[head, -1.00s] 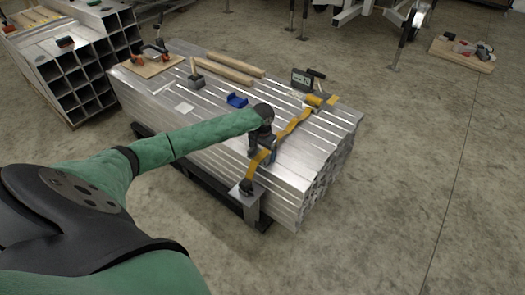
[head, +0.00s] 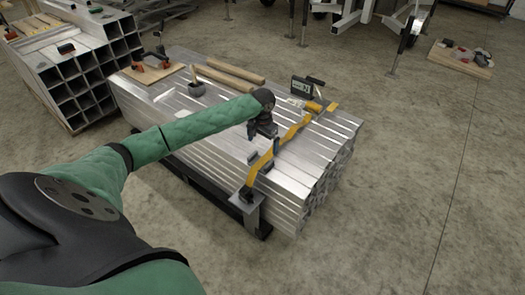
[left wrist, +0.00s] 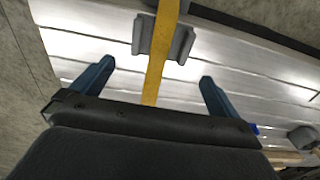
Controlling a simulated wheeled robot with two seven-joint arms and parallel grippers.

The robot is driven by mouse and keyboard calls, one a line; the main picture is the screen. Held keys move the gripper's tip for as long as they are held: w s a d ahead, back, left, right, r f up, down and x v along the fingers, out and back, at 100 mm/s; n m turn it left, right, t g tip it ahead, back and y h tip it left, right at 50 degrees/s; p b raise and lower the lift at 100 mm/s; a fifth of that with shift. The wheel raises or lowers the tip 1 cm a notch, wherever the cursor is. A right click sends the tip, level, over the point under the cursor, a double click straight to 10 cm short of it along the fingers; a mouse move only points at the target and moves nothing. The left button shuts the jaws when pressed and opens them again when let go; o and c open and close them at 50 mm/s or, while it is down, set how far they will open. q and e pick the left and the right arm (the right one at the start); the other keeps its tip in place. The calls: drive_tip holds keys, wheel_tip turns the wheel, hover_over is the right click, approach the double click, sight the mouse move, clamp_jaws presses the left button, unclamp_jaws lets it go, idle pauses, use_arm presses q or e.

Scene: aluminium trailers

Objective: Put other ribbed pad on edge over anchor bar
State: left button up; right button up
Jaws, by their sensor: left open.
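A grey ribbed pad (head: 252,158) sits on top of the metal tubes near the stack's near edge, above the anchor bar (head: 248,206). In the left wrist view the pad (left wrist: 183,44) has a raised rib on each side of the yellow strap (left wrist: 157,62). The strap (head: 291,132) runs across the stack and down to the bar. My left gripper (head: 264,142) is open and empty above the tubes; its blue fingertips (left wrist: 154,78) are spread on either side of the strap, apart from the pad. My right gripper is out of view.
The aluminium tube stack (head: 318,150) bears wooden bars (head: 236,71), a dark cup (head: 196,88) and a dark display box (head: 301,86). A second tube stack (head: 85,75) stands at the left.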

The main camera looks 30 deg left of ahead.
use_arm(q)
wheel_tip(320, 180, up, 3)
drive_tip(key=shift+f, duration=0.1)
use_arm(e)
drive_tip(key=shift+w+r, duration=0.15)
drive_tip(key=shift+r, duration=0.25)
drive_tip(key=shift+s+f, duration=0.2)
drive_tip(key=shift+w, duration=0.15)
